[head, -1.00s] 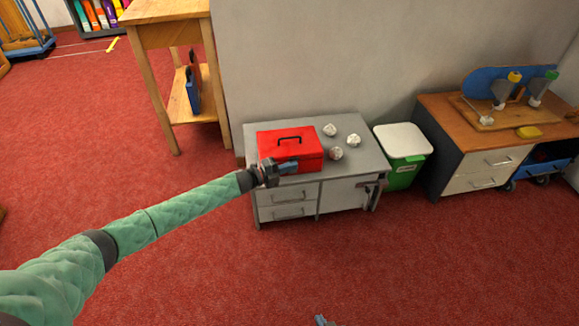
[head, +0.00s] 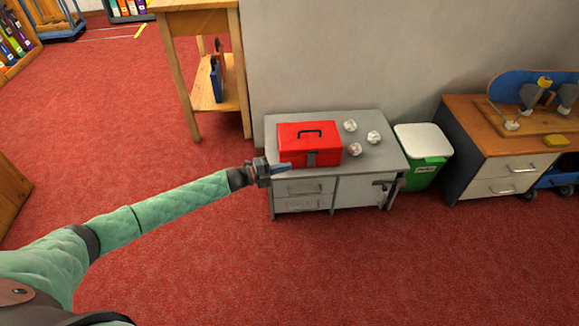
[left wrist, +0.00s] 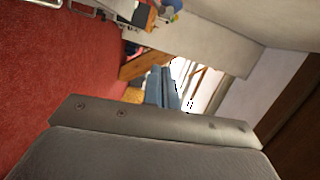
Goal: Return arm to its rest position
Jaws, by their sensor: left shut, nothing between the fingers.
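My left arm in its green sleeve reaches in from the left in the head view. My left gripper (head: 280,168) is shut and empty, in front of the left front edge of the grey cabinet (head: 376,160). A red toolbox (head: 310,146) with a black handle stands on the cabinet, just beyond the fingertips. In the left wrist view the blue fingers of the gripper (left wrist: 165,88) show close together with nothing between them. My right gripper is in neither view.
Crumpled white balls (head: 373,137) lie on the cabinet right of the toolbox. A green bin (head: 424,172) with a white lid stands beside it. A wooden drawer unit (head: 495,185) is further right. A wooden table (head: 188,10) stands behind left. The red carpet in front is clear.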

